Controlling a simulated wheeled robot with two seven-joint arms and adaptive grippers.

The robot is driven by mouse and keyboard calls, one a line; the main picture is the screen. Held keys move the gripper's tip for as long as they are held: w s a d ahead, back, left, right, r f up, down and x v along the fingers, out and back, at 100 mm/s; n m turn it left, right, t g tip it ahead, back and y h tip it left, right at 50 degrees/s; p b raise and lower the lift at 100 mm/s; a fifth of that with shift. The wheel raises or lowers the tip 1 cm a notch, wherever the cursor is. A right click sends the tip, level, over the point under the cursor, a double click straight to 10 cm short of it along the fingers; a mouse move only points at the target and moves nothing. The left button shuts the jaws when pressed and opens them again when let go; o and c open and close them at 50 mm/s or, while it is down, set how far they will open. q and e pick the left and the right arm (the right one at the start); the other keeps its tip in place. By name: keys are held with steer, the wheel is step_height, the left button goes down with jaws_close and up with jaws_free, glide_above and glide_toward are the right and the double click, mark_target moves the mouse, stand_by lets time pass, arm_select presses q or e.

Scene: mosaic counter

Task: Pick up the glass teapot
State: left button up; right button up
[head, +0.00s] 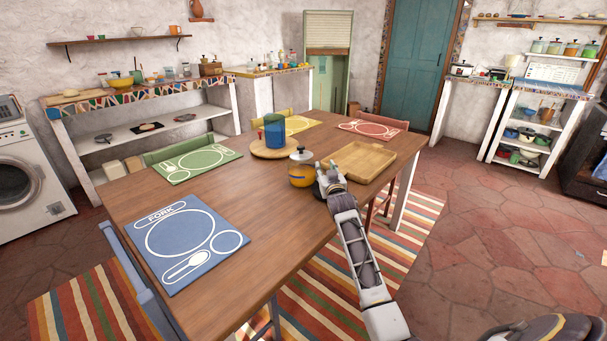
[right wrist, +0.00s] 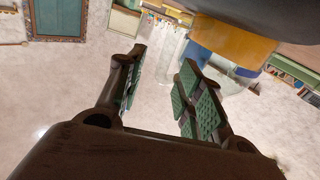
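The glass teapot (head: 301,174) stands upright on the wooden table (head: 270,215), with amber liquid inside and a dark knob on its lid. My right gripper (head: 326,178) is just to the right of it in the head view, low over the table. In the right wrist view the teapot's amber body (right wrist: 236,40) fills the upper right. The two green-padded fingers of the right gripper (right wrist: 160,95) are apart. A clear glass part shows beyond the fingers; I cannot tell whether it lies between them. My left gripper is in neither view.
A wooden tray (head: 358,161) lies right behind my right gripper. Placemats in blue (head: 180,240), green (head: 198,163) and red (head: 373,129) lie flat. The near middle of the table is clear.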

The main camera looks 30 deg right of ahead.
stand_by(0.3)
jaws_close()
steer(key=shift+r, duration=0.15)
stand_by(0.3)
